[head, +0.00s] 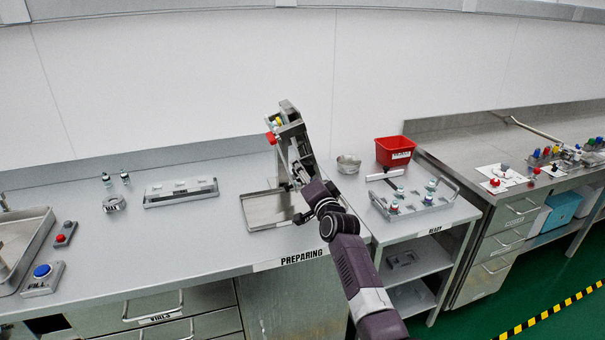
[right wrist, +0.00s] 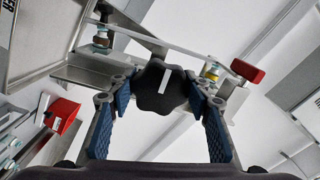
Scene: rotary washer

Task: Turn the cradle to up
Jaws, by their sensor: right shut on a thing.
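The rotary washer (head: 299,143) stands on the counter at a metal tray, its metal frame tilted. A black lobed knob (right wrist: 160,88) with a white line lies in front of the bar. My right gripper (right wrist: 158,92) has its blue-padded fingers on both sides of this knob, shut on it. In the head view my right gripper (head: 304,178) partly hides the washer. My left gripper is not in view.
The metal tray (head: 262,210) lies under the washer. A red bin (head: 395,150), a metal bowl (head: 348,164) and a rack with vials (head: 412,208) stand to the right. A slotted metal holder (head: 180,192) and two small vials are to the left, with free counter between.

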